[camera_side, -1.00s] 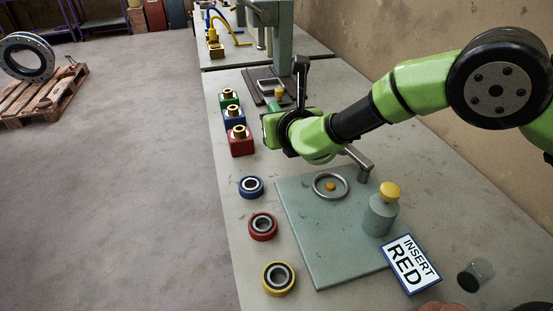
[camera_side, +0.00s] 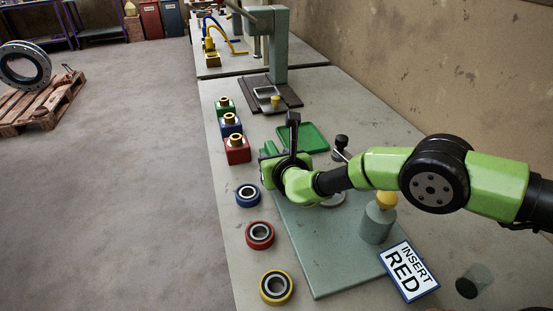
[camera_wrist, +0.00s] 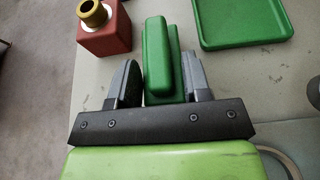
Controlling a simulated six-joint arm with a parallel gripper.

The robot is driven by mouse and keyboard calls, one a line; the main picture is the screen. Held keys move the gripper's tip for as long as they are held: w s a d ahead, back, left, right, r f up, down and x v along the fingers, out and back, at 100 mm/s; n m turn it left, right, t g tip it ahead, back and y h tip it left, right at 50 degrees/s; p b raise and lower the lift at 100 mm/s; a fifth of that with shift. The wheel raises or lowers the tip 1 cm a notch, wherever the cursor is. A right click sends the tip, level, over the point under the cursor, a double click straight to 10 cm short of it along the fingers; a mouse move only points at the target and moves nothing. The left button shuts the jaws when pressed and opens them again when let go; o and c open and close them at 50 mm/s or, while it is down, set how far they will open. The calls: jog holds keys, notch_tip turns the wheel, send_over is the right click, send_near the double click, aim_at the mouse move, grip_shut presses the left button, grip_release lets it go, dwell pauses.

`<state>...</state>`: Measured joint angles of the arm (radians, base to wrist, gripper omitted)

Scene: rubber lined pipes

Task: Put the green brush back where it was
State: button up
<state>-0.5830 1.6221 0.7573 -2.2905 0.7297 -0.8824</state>
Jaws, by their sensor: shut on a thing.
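The green brush (camera_wrist: 157,60) is held between the two dark fingers of my gripper (camera_wrist: 161,80) in the wrist view. My gripper (camera_side: 274,162) is low over the bench in the side view, beside the red block, and hides most of the brush there. A flat green tray (camera_wrist: 246,41) with a raised rim lies to the right of and beyond the brush, apart from it. The tray also shows behind my gripper in the side view (camera_side: 304,137) and looks empty. I cannot tell whether the brush touches the bench.
Red (camera_side: 238,152), blue (camera_side: 231,125) and green (camera_side: 225,106) blocks with brass fittings line the left edge. Blue, red (camera_side: 260,235) and yellow rings lie nearer. A grey plate (camera_side: 320,265) carries a yellow-knobbed cylinder (camera_side: 376,222). An "INSERT RED" sign (camera_side: 409,272) stands at its corner.

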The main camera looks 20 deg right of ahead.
jog(key=shift+f, duration=0.1)
jog(key=o, duration=1)
jog(key=shift+o, duration=0.2)
jog(key=shift+r, duration=0.2)
jog(key=shift+v, duration=6.05)
